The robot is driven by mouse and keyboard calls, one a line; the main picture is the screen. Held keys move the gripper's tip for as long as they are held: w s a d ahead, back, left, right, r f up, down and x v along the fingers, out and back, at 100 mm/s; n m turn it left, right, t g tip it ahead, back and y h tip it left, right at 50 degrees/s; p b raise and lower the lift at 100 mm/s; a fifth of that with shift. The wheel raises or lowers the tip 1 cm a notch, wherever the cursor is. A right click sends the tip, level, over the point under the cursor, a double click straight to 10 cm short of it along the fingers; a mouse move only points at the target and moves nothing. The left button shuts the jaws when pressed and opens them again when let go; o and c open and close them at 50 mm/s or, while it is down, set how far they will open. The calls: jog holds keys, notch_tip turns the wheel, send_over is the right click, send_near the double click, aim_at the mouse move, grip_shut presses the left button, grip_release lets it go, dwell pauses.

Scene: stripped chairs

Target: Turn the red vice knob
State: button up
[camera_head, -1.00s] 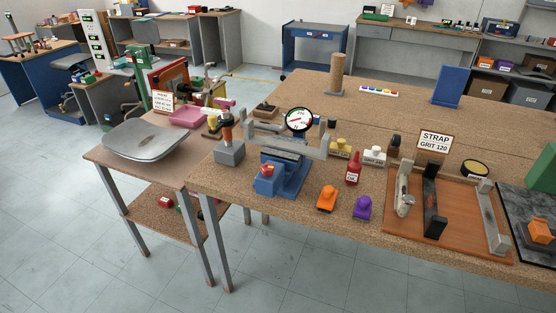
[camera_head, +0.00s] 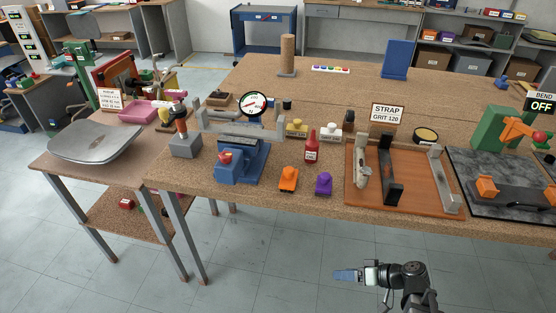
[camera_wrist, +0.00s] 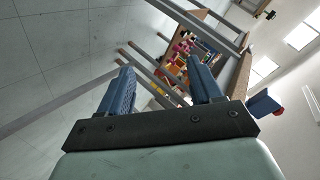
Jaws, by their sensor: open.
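The blue vice (camera_head: 243,163) stands near the front edge of the workbench, with grey jaws and a round dial gauge (camera_head: 253,104) behind it. Its small red knob (camera_head: 225,158) sits on the front left of the blue body. My gripper (camera_head: 346,275) is in front of the bench at the lower right, below the bench top and well apart from the vice. In the wrist view my gripper (camera_wrist: 160,92) shows two blue fingers spread apart with nothing between them.
A grey block with a tool (camera_head: 185,146) stands left. A wooden tray (camera_head: 418,196) lies further right. Open floor lies before the bench.

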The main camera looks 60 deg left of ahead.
jog(key=s+a+r+n+g+y, duration=0.1)
jog(key=s+a+r+n, duration=0.2)
jog(key=a+r, duration=0.45)
jog(key=n+g+y, duration=0.3)
jog(key=n+g, duration=0.1)
jog(key=n, duration=0.5)
send_near(221, 153)
jog(key=x, duration=1)
jog(key=shift+f, duration=0.15)
jog(key=shift+c, duration=0.2)
jog(key=c, duration=0.9)
